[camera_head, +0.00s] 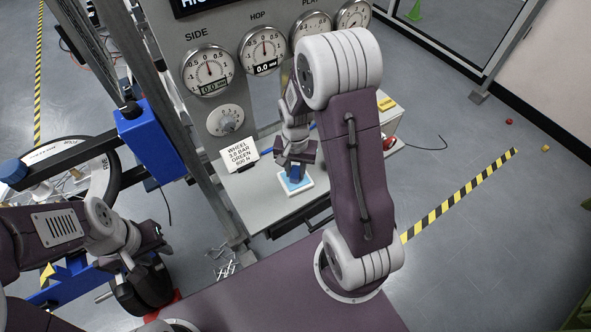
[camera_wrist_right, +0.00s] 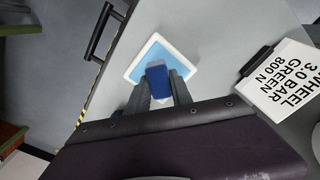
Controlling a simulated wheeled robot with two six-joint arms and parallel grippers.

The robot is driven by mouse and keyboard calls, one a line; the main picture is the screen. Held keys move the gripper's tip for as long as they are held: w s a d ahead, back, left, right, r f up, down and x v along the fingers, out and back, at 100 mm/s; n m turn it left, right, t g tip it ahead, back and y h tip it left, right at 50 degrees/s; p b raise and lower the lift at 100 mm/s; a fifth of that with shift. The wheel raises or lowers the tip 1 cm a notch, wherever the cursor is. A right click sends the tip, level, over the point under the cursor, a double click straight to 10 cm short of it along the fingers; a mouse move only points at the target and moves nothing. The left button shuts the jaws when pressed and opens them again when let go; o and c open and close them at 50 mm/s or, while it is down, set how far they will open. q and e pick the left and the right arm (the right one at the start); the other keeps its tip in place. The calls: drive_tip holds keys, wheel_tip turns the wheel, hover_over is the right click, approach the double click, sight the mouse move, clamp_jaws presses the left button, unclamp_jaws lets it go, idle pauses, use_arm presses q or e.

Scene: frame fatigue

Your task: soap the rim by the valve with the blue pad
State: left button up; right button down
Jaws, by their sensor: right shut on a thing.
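My right gripper (camera_head: 293,172) is over a small white tray (camera_head: 308,184) with light blue contents, on a grey bench. In the right wrist view its fingers (camera_wrist_right: 160,95) are shut on a dark blue pad (camera_wrist_right: 157,78). The pad overlaps the white tray (camera_wrist_right: 131,73); I cannot tell whether it touches the contents. A wheel (camera_head: 115,165) with black tyre and pale rim is at the left, partly behind a blue clamp and my left arm. I cannot make out its valve. My left gripper (camera_head: 150,240) is below the wheel; its fingers are not clear.
A card (camera_head: 239,155) reading wheel, 3.0 bar, green, 800 N stands left of the tray. Several gauges (camera_head: 208,70) are on the panel behind. A blue block (camera_head: 150,140) on the metal frame stands between wheel and bench. A yellow object (camera_head: 386,103) lies at the bench's right.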

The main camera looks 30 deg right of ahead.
sight(296, 170)
wheel_tip(296, 170, up, 7)
drive_tip(key=p, duration=0.7)
idle(0.3)
drive_tip(key=a+n, duration=0.1)
drive_tip(key=n, duration=0.1)
drive_tip(key=a+r+n, duration=0.1)
drive_tip(key=n, duration=0.2)
drive_tip(key=a+r+n, duration=0.1)
drive_tip(key=a+n, duration=0.1)
drive_tip(key=shift+s+a+r+n, duration=0.1)
drive_tip(key=shift+s+r+n, duration=0.05)
drive_tip(key=shift+r+n, duration=0.15)
drive_tip(key=shift+f, duration=0.1)
